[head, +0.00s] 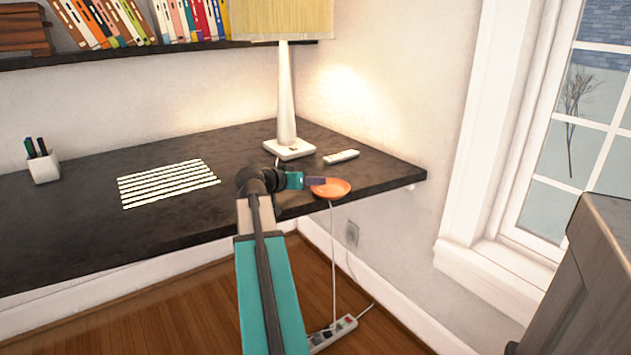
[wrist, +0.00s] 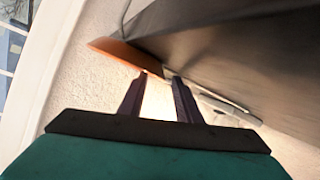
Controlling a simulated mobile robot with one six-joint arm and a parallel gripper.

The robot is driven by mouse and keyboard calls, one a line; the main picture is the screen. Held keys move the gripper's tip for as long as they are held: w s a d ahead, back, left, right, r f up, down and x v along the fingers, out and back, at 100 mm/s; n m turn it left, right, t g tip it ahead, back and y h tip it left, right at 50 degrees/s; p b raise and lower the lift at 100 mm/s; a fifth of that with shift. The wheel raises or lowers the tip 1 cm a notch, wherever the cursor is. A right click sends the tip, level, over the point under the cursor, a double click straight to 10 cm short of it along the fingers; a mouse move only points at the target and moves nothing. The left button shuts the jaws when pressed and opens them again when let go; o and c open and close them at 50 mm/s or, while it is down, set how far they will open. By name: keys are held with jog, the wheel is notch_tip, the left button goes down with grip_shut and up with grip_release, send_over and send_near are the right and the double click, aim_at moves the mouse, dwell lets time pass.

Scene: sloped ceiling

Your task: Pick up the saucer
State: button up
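The orange saucer (head: 332,188) is at the front edge of the dark desk, near its right corner. In the head view my gripper (head: 318,182) reaches in from the left, with its fingertips at the saucer's left rim. In the wrist view the saucer (wrist: 120,51) shows as a tilted orange shape beyond the fingertips. My gripper (wrist: 157,76) has a clear gap between its two dark fingers there. The saucer's near rim is close to the tips; I cannot tell whether they touch.
The desk (head: 80,220) bears a lamp (head: 287,100), a white remote-like object (head: 341,156), a striped sheet (head: 168,183) and a pen cup (head: 43,168). A cord hangs near the saucer to a power strip (head: 333,333). A dark piece of furniture (head: 595,270) stands at the right.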

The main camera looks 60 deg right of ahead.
jog(key=v, duration=0.6)
jog(key=p+v, duration=0.1)
jog(key=v, duration=0.6)
jog(key=shift+s+a+p, duration=0.1)
jog(key=shift+s+p, duration=0.15)
jog(key=shift+p, duration=0.05)
jog(key=shift+c, duration=0.3)
